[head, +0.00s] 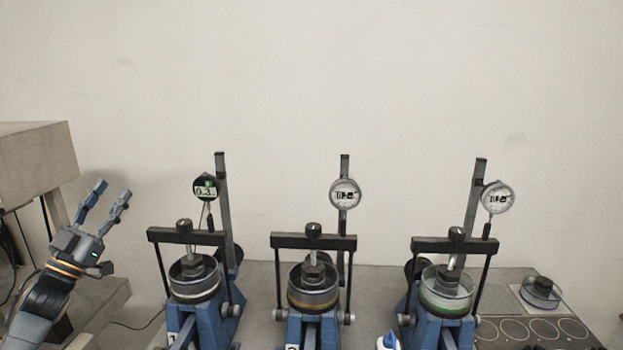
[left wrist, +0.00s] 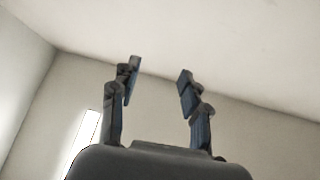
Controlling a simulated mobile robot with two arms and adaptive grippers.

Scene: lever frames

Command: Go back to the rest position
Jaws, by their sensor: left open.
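My left gripper (head: 107,194) is raised at the left of the head view, its fingers pointing up. It is open and empty, apart from the lever frames. In the left wrist view its two fingers (left wrist: 160,85) stand apart with only wall and ceiling behind them. Three blue lever frames stand in a row: a left one (head: 228,300), a middle one (head: 298,330) and a right one (head: 428,325). Each has a black crossbar, a round cell and a dial gauge on a post. My right gripper is not in view.
A grey bench (head: 262,285) carries the frames. At its right are a mat with printed circles (head: 545,328) and a small round cell (head: 540,290) on a white sheet. A blue and white bottle (head: 388,342) shows at the bottom edge. A beige box-like unit (head: 35,160) stands at the left, near my left arm.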

